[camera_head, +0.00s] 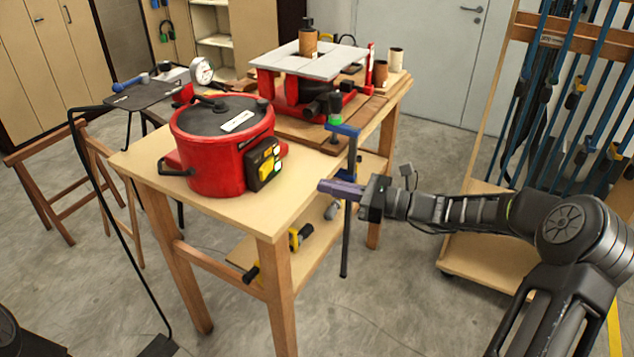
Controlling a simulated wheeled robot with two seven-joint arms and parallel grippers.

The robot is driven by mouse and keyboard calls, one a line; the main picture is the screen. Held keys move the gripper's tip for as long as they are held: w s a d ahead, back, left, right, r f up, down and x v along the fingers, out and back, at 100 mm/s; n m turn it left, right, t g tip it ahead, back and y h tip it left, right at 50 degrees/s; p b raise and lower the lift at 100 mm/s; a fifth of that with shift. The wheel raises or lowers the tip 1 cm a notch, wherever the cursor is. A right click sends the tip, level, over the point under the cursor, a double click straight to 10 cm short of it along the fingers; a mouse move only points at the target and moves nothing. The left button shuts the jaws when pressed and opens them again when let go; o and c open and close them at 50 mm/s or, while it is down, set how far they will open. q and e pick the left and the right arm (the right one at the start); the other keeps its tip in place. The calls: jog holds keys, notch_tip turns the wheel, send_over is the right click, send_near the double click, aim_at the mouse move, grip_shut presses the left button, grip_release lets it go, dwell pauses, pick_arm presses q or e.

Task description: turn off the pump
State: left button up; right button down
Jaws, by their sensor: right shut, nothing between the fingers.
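A red round pot-like unit (205,150) with a black lid stands on the near left part of the wooden table; it looks like the pump. A black switch box (263,165) with yellow and green parts is on its right side, facing me. A white-faced gauge (201,72) shows behind it. My right gripper (323,186) comes in from the right, with its fingers pointing left. It is shut and empty, to the right of the switch box and apart from it, near the table's right edge. My left gripper is out of view.
A blue clamp (342,130) with a long upright bar stands at the table's right edge, close to my right gripper. A red machine with a grey top (310,60) fills the back of the table (230,215). A wooden rack with blue clamps (570,90) stands at right.

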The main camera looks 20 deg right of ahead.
aim_at(265, 173)
jog(key=p+x, duration=0.3)
jog(key=x, duration=0.8)
jog(key=shift+w+a+r, duration=0.1)
jog(key=shift+w+a, duration=0.5)
jog(key=shift+a, duration=0.05)
jog(key=shift+w+a+f+b, duration=0.1)
jog(key=shift+a+f+b, duration=0.15)
jog(key=shift+a+b, duration=0.1)
jog(key=shift+d+r, duration=0.1)
jog(key=shift+r, duration=0.1)
jog(key=shift+s+f, duration=0.1)
jog(key=shift+s, duration=0.1)
